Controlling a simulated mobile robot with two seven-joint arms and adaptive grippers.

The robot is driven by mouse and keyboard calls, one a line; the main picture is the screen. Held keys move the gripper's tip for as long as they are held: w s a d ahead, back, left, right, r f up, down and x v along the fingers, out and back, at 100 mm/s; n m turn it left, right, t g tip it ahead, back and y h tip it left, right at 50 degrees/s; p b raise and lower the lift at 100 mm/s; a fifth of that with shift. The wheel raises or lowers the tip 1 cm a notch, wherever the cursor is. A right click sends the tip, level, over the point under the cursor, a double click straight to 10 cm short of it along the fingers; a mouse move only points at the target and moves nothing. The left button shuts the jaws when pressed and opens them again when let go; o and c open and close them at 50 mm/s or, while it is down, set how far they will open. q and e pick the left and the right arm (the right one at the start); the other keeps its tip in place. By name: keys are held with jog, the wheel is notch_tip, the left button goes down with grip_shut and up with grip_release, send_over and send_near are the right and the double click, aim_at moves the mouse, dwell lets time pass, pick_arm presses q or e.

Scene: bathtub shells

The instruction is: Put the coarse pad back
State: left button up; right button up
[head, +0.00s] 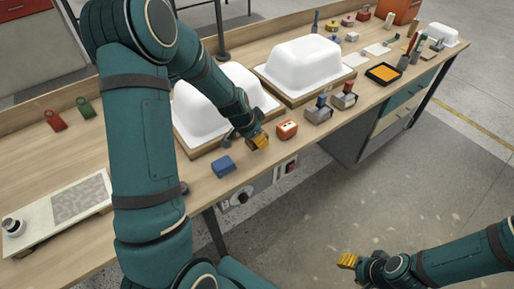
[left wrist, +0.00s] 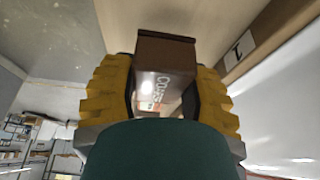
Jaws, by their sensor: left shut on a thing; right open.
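My left gripper (head: 260,142) is at the front edge of the bench, in front of the nearer white shell. In the left wrist view its yellow fingers (left wrist: 163,75) are shut on a brown block, the coarse pad (left wrist: 167,52), whose lettering is partly legible and partly hidden. The pad is hard to make out in the head view. Just left of this gripper a blue block (head: 222,166) lies on the bench; just right of it is an orange-red block (head: 287,130). My right gripper (head: 348,261) is open and empty, above the floor at lower right.
Two white tub shells (head: 198,112) (head: 303,62) stand on wooden bases. Two grey holders (head: 318,113) (head: 345,98) with blue and red tops stand along the front edge. A black tray (head: 383,74) with an orange inside lies farther right. A pale board (head: 62,214) lies at left.

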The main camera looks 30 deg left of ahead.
aim_at(257, 152)
pick_arm(q)
notch_tip(257, 152, down, 4)
jog(key=shift+f+b, duration=0.15)
jog(key=shift+b, duration=0.35)
jog(key=shift+f, duration=0.1)
jog(key=o, duration=1.1)
